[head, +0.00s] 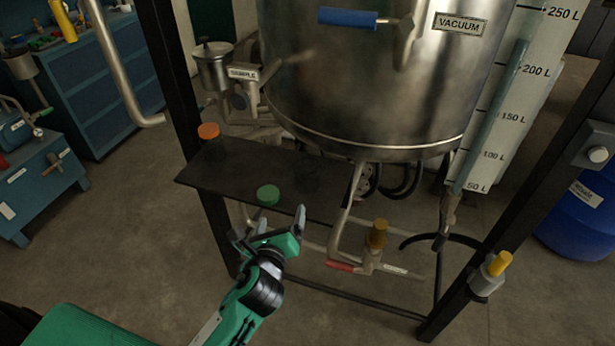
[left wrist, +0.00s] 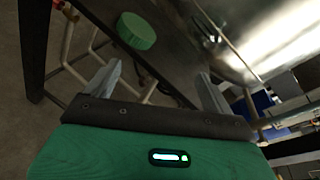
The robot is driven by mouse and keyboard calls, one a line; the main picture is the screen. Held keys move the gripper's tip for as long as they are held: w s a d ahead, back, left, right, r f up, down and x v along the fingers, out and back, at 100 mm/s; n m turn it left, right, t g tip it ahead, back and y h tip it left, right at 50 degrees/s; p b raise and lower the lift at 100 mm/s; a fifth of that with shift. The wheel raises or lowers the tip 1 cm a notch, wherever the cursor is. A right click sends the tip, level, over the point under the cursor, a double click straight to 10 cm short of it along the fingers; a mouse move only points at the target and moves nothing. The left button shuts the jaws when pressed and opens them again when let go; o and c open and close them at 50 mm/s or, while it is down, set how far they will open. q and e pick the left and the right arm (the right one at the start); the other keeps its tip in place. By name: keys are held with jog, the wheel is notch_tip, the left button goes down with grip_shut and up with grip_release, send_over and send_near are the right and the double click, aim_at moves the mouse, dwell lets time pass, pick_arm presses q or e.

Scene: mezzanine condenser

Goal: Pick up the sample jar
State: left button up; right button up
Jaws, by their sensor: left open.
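A round green cap (head: 268,195), which looks like the lid of the sample jar, sits on the dark shelf (head: 225,178) under the steel vessel. A clear jar body cannot be made out below it. In the left wrist view the green cap (left wrist: 136,31) lies beyond the fingertips, a little left of the middle between them. My left gripper (head: 270,230) is open and empty, just in front of the shelf and close to the cap, apart from it. It also shows in the left wrist view (left wrist: 160,75). My right gripper is not in view.
An orange cap (head: 208,131) sits at the shelf's back left corner. A pipe with a red-handled valve (head: 345,266) hangs right of my gripper. Black frame posts (head: 178,80) flank the shelf.

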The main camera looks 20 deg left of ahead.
aim_at(308, 169)
pick_arm(q)
jog(key=w+r+m, duration=0.1)
jog(key=w+m, duration=0.1)
jog(key=w, duration=0.3)
jog(key=w+d+r+m+t+h+p, duration=0.1)
jog(key=w+m, duration=0.1)
jog(key=w, duration=0.3)
jog(key=w+r+m+t, duration=0.1)
jog(key=w+m, duration=0.2)
jog(key=w, duration=0.2)
jog(key=shift+w+d+h, duration=0.3)
jog(key=shift+w+d, duration=0.05)
jog(key=shift+d, duration=0.05)
jog(key=shift+w+f, duration=0.1)
jog(key=shift+w, duration=0.35)
jog(key=c, duration=1)
jog(key=shift+c, duration=0.8)
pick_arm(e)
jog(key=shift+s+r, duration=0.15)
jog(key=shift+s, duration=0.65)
